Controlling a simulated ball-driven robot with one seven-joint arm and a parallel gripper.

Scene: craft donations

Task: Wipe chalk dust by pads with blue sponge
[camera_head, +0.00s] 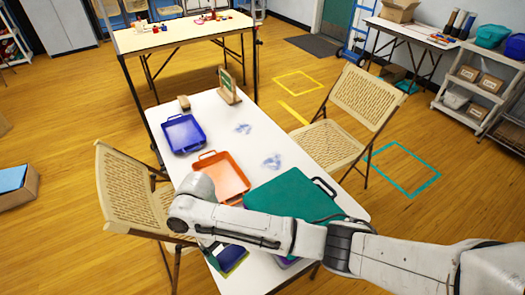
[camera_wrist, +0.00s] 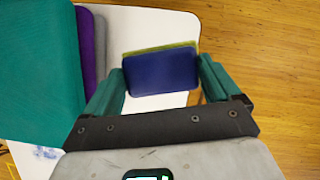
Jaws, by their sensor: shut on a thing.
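A blue sponge (camera_wrist: 160,70) with a yellow-green layer is between the teal fingers of my gripper (camera_wrist: 162,76). It also shows below my arm in the head view (camera_head: 232,260), near the white table's near left end. I cannot tell whether it touches the tabletop. My gripper is shut on it and mostly hidden by my arm in the head view. Two bluish dust smudges (camera_head: 243,128) (camera_head: 272,161) lie on the white table (camera_head: 215,108). Stacked pads, teal on top (camera_head: 290,194), lie right of the orange tray; the wrist view shows teal (camera_wrist: 38,60), purple and grey edges.
An orange tray (camera_head: 236,168) and a blue tray (camera_head: 198,141) lie along the table's left side. A wooden block (camera_head: 184,103) and a small upright wooden holder (camera_head: 228,93) stand at the far end. Folding chairs stand left (camera_head: 128,190) and right (camera_head: 362,95) of the table.

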